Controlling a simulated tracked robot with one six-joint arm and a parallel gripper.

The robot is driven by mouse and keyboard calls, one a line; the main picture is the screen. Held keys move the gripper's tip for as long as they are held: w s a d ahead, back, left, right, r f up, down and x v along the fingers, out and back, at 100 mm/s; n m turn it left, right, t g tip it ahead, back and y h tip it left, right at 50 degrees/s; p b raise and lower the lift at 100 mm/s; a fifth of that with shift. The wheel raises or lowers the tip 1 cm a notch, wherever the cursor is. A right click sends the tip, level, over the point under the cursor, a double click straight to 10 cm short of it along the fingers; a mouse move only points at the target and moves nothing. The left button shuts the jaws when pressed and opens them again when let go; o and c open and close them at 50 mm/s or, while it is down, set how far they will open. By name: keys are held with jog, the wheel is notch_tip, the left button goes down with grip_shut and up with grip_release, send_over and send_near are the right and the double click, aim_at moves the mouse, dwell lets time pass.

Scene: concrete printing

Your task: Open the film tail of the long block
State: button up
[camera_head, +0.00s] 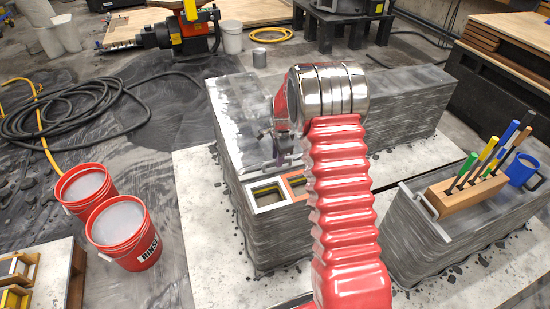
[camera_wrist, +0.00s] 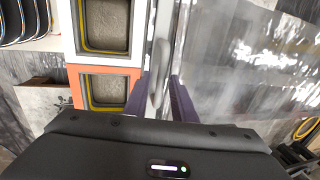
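The long block (camera_head: 270,245) is a grey layered printed wall in the head view. Shiny clear film (camera_head: 231,105) covers its top, and the film also shows wrinkled and glossy in the wrist view (camera_wrist: 255,65). A pale strip with a grey rounded piece (camera_wrist: 158,70) runs along the film's edge in the wrist view; I cannot tell whether it is the film tail. My gripper (camera_wrist: 161,85) has two purple fingers standing apart, one on each side of this grey piece. In the head view my gripper (camera_head: 285,145) is low over the block top, partly hidden by my arm.
White-framed (camera_head: 266,194) and orange-framed (camera_head: 296,184) trays sit beside my gripper on the block. A wooden tool holder (camera_head: 466,193) and blue mug (camera_head: 522,170) stand on another block at right. Red buckets (camera_head: 125,230) and a black hose (camera_head: 70,110) lie left.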

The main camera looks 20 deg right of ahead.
jog(key=shift+o, duration=0.5)
jog(key=shift+d, duration=0.1)
notch_tip(320, 180, up, 13)
jog(key=s, duration=0.2)
jog(key=shift+s+r, duration=0.2)
jog(key=shift+s, duration=0.1)
jog(key=shift+n, duration=0.3)
